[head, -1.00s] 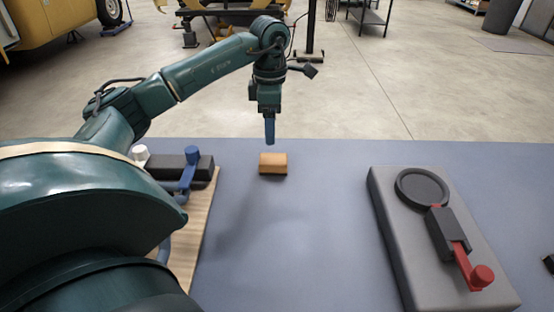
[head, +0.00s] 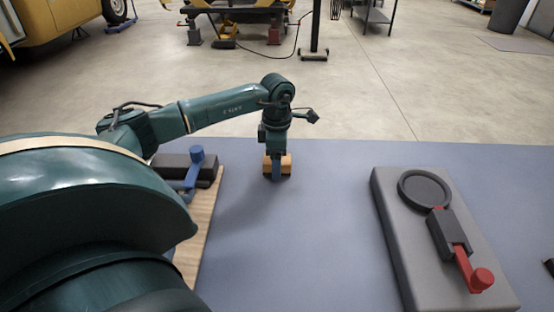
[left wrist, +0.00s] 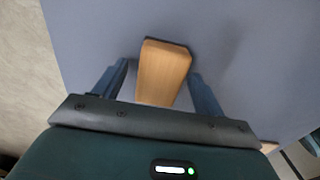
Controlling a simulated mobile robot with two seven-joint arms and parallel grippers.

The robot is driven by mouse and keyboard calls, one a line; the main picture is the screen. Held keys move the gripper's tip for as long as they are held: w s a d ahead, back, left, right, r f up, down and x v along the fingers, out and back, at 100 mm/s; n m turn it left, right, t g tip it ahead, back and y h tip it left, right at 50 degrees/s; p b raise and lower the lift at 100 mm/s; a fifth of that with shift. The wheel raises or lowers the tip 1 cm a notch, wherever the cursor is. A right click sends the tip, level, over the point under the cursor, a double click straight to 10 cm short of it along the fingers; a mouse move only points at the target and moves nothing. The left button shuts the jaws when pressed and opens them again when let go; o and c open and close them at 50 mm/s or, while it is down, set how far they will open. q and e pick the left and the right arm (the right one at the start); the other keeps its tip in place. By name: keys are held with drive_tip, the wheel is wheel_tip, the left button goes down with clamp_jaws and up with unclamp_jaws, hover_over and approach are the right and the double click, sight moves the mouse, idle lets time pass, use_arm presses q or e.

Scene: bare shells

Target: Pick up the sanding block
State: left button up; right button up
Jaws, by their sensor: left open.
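The sanding block (head: 287,163) is a small tan wooden block with a dark underside. It lies on the blue-grey table top near the far edge. My left gripper (head: 276,176) is lowered at the block and hides part of it in the head view. In the left wrist view the block (left wrist: 163,72) lies between the two blue fingers of my left gripper (left wrist: 160,85). The fingers are open, with a gap on each side of the block. My right gripper is in no view.
A wooden board (head: 203,225) with a dark, blue-handled clamp (head: 195,170) is at the left, partly hidden by my arm. A grey slab (head: 400,240) with a black ring (head: 424,189) and red-handled device (head: 458,250) lies right. The table (head: 320,220) between them is clear.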

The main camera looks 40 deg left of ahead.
use_arm(q)
drive_tip(key=c, duration=1.1)
drive_tip(key=shift+r, duration=0.1)
wheel_tip(320, 180, up, 10)
drive_tip(key=shift+b, duration=0.3)
drive_tip(key=o, duration=0.4)
drive_tip(key=shift+c, duration=1.3)
drive_tip(key=shift+s, duration=0.1)
